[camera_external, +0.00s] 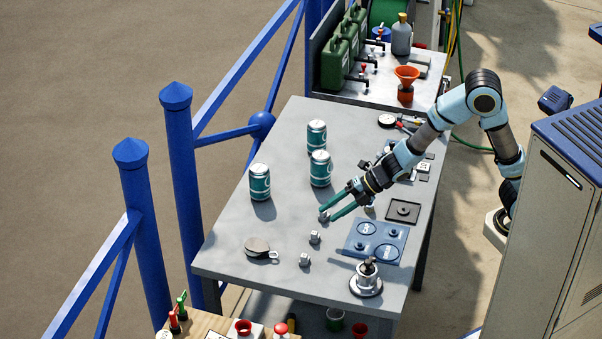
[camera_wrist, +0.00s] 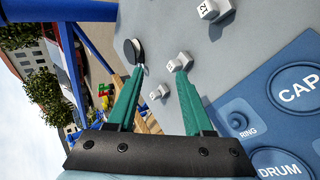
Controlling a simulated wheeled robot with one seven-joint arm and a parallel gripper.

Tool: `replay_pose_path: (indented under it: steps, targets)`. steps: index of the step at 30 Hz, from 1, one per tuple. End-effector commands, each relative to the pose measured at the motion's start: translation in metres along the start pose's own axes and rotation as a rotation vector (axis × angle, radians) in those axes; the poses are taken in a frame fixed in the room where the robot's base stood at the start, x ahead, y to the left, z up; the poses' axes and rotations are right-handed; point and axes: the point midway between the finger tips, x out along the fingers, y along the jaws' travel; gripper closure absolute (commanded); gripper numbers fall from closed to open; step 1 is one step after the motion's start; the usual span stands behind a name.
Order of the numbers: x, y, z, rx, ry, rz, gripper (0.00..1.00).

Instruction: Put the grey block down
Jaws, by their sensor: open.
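Three small pale grey blocks with dark numbers stand on the grey table. One (camera_external: 315,237) is mid-table, another (camera_external: 304,260) is nearer the front, and a third (camera_external: 323,217) shows at my fingertips. In the wrist view a block marked 12 (camera_wrist: 210,10) is at the top, apart from the fingers. A second block (camera_wrist: 179,62) appears just past the right fingertip, and a smaller-looking one (camera_wrist: 160,91) between the fingers. My gripper (camera_external: 326,211), with green fingers also in the wrist view (camera_wrist: 159,74), is open, with nothing held between its tips. Its height above the table is hard to judge.
Three teal cans (camera_external: 320,168) stand behind and left of my gripper. A blue panel (camera_external: 375,241) marked CAP, DRUM and RING lies to the right, a metal winch-like part (camera_external: 367,279) in front, a dark round part (camera_external: 257,245) at left.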

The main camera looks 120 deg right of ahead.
Motion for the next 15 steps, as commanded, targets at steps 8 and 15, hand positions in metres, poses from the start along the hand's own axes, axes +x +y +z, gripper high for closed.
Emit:
replay_pose_path:
  steps: [8,15]
  targets:
    - [-0.099,-0.115,-0.128,0.916,-0.210,-0.442,0.49]
    - [-0.169,-0.180,-0.174,1.251,-0.429,-0.653,0.49]
